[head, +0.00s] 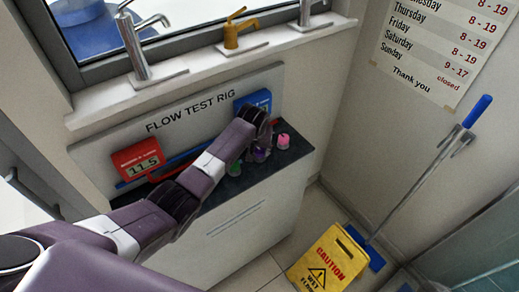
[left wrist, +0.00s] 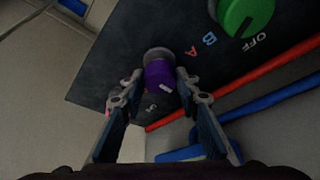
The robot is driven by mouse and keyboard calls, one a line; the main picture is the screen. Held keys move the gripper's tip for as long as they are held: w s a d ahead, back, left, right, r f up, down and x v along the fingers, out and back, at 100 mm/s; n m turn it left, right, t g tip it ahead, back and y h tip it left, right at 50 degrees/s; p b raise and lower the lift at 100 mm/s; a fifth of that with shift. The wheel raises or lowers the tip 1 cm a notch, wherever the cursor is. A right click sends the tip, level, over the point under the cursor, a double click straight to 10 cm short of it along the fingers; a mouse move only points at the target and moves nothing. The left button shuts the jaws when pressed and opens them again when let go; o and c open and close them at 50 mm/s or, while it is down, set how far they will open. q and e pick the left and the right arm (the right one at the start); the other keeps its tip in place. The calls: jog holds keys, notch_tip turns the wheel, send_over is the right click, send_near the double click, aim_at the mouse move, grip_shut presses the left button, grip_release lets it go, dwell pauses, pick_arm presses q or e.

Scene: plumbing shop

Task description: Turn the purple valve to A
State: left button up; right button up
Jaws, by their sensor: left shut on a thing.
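The purple valve (left wrist: 159,73) is a knob on the dark top of the flow test rig. My left gripper (left wrist: 160,84) is shut on it, one finger on each side. A small pale mark shows on the knob's near side, pointing down and right in the left wrist view, not toward the red letter A (left wrist: 191,52). A blue B (left wrist: 210,40) lies beyond the A. Another marking near the fingers is partly hidden. In the head view the purple valve (head: 260,155) shows just below my left gripper (head: 257,143). My right gripper is not in view.
A green valve (left wrist: 246,12) marked OFF and a pink valve (head: 283,141) flank the purple one. Red (left wrist: 270,68) and blue (left wrist: 275,94) pipes run along the rig. A red display (head: 141,160) reads 11.5. A yellow caution sign (head: 329,262) stands on the floor at right.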

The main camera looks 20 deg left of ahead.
pick_arm(q)
jog(key=shift+c, duration=1)
jog(key=shift+n, duration=0.3)
jog(key=n+y, duration=0.1)
jog(key=n, duration=0.2)
jog(key=shift+d, duration=0.2)
jog(key=n+g+y+b, duration=0.1)
jog(key=n, duration=0.1)
jog(key=shift+w+f+n+b, duration=0.1)
jog(key=shift+f+n+b, duration=0.05)
jog(key=shift+n+b, duration=0.2)
jog(key=n+g+y+b, duration=0.1)
jog(key=n+b, duration=0.3)
jog(key=shift+f, duration=0.1)
jog(key=shift+w+r+n+g+b, duration=0.15)
jog(key=shift+n+g+b, duration=0.25)
jog(key=shift+n+b, duration=0.75)
jog(key=shift+r, duration=0.1)
jog(key=o, duration=1.2)
jog(key=shift+y, duration=0.3)
jog(key=shift+c, duration=0.2)
